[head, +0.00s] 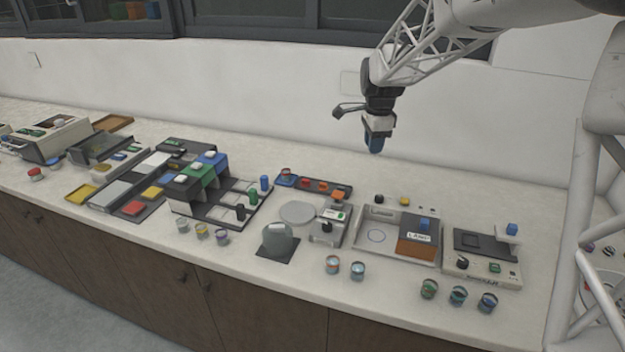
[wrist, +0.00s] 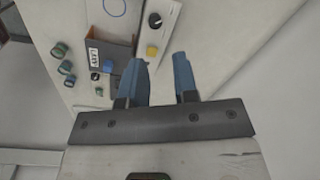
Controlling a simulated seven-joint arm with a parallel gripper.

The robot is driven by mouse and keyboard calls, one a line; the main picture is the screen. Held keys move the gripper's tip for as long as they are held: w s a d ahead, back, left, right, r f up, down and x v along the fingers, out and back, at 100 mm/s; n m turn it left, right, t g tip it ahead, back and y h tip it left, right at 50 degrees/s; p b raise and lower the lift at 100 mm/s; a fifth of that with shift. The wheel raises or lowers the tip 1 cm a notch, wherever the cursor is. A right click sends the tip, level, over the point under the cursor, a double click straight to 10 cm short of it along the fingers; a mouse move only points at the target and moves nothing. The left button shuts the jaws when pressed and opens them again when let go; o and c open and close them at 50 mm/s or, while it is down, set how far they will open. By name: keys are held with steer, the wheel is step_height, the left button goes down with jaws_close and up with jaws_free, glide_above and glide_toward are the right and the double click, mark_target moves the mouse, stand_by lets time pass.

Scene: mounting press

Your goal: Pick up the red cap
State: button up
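Several small red to orange pieces sit in a row on a dark tray (head: 345,194) at the middle of the counter in the head view. One of them (head: 306,183) looks red and cap-like, but I cannot tell for sure which is the red cap. My gripper (head: 375,146) hangs in the air above the back of the counter, up and to the right of that tray. In the wrist view my gripper (wrist: 160,72) has its two blue fingers apart with nothing between them. No red cap shows in the wrist view.
A pale tray with a brown labelled box (head: 417,246) stands right of centre; the labelled box (wrist: 110,55) also shows in the wrist view. Several small jars (head: 457,296) line the front edge.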

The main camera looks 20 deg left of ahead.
steer(key=w+a+f+m, duration=0.2)
steer(key=w+a+f, duration=0.15)
steer(key=a, duration=0.25)
steer(key=w+a+f+m, duration=0.1)
steer(key=w+a+f, duration=0.25)
steer(key=a, duration=0.25)
steer(key=m, duration=0.3)
glide_above(307, 180)
steer(key=shift+g, duration=0.4)
step_height(307, 180, down, 9)
steer(key=shift+w+r, duration=0.1)
steer(key=shift+f, duration=0.2)
steer(key=shift+f, duration=1.15)
steer(key=shift+f, duration=0.1)
steer(key=shift+f, duration=2.5)
steer(key=shift+c, duration=0.2)
jaws_close()
